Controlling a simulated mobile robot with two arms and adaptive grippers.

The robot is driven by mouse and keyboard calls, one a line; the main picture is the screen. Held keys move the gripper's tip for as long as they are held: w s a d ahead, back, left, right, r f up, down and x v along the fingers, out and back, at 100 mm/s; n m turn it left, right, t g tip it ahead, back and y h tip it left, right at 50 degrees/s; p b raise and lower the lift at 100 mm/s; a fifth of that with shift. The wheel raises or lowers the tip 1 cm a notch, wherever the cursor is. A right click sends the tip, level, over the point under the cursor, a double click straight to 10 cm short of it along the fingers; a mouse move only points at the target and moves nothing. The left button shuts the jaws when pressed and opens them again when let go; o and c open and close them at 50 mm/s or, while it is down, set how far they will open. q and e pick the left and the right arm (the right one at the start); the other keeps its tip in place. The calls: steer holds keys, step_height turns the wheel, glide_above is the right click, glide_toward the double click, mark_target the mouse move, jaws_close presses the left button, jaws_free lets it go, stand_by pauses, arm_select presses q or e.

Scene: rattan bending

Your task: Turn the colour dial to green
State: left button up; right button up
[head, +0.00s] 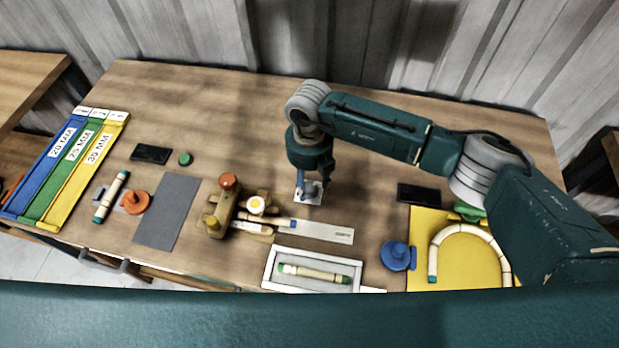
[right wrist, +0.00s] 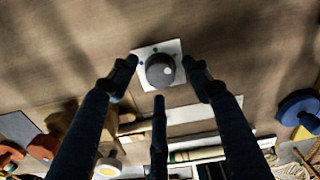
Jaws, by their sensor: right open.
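The colour dial is a round grey knob (right wrist: 160,66) on a small white plate (right wrist: 142,54) with small coloured marks around the edge. A pale dot sits on the knob's right side; I cannot tell which colour it points to. In the head view the white plate (head: 300,198) lies mid-table, partly hidden by my right gripper (head: 313,187). In the right wrist view my right gripper (right wrist: 160,82) is open. Its dark fingers are spread around the knob's near side, above the plate, with nothing held. I cannot tell whether they touch the knob. My left gripper is out of view.
A wooden clamp (head: 218,213), a ruler-like strip (head: 322,231) and a white tray (head: 268,268) with a rattan piece lie nearer me. A blue knob (head: 397,256) and yellow board (head: 424,222) with a bent piece stand right. The table behind the dial is clear.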

steer(key=shift+f, duration=0.35)
steer(key=shift+c, duration=0.8)
steer(key=c, duration=1)
steer(key=shift+f+n+b, duration=0.25)
steer(key=shift+n+b, duration=0.25)
steer(key=shift+b, duration=0.45)
steer(key=n+b, duration=0.9)
steer(key=b, duration=0.4)
steer(key=shift+r+n+b, duration=0.15)
steer(key=shift+n+b, duration=0.75)
steer(key=shift+b, duration=0.15)
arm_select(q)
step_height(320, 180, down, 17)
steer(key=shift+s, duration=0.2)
arm_select(e)
steer(key=shift+r, duration=0.1)
